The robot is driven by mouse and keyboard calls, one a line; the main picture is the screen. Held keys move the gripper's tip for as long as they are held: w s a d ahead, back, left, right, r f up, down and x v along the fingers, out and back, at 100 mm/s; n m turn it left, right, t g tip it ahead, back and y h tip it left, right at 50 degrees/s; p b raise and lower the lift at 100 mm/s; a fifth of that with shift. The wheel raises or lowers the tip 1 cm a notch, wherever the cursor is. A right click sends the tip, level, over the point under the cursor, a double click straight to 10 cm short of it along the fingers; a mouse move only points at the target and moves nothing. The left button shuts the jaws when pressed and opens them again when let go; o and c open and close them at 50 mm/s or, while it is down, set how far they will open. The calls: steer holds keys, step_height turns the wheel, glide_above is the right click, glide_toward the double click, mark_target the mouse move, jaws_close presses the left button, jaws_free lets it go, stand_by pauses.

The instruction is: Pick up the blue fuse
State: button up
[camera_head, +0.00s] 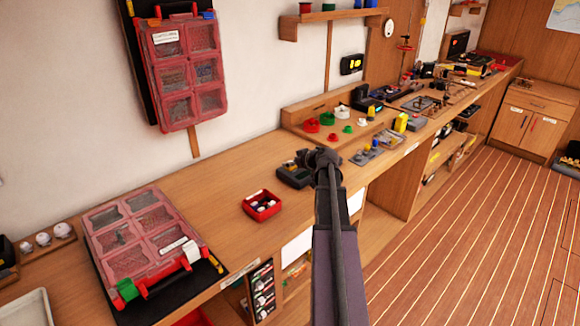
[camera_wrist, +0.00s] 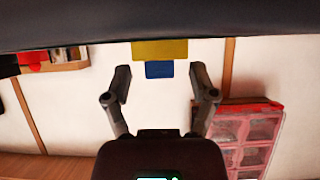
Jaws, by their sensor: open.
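The red open bin (camera_head: 254,213) stands on the bench left of my arm in the head view and holds several small white and dark blue pieces (camera_head: 264,206). They are too small to tell which is a blue fuse. In the wrist view my gripper (camera_wrist: 160,75) is open, its two dark fingers spread apart. A blue block (camera_wrist: 160,70) under a yellow block (camera_wrist: 160,50) shows between the fingers; I cannot tell what they belong to. In the head view my arm hides part of the bench, and my fingers cannot be made out clearly.
A red organizer case (camera_head: 133,237) lies on the bench at left; another (camera_head: 184,70) hangs on the wall. A raised wooden rack (camera_head: 300,117) with red and green spools stands farther right. The bench (camera_head: 211,183) is bare behind the bin. Wooden floor (camera_head: 465,230) is clear at right.

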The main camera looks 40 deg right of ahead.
steer(key=c, duration=1)
steer(key=shift+o, duration=0.2)
steer(key=shift+r, duration=0.2)
step_height(320, 180, up, 3)
steer(key=p, duration=0.3)
steer(key=shift+f, duration=0.1)
steer(key=s+d+r+p, duration=0.1)
steer(key=s+d+p, duration=0.1)
steer(key=s, duration=1.3)
steer(key=shift+s+d+r, duration=0.4)
steer(key=shift+d, duration=0.1)
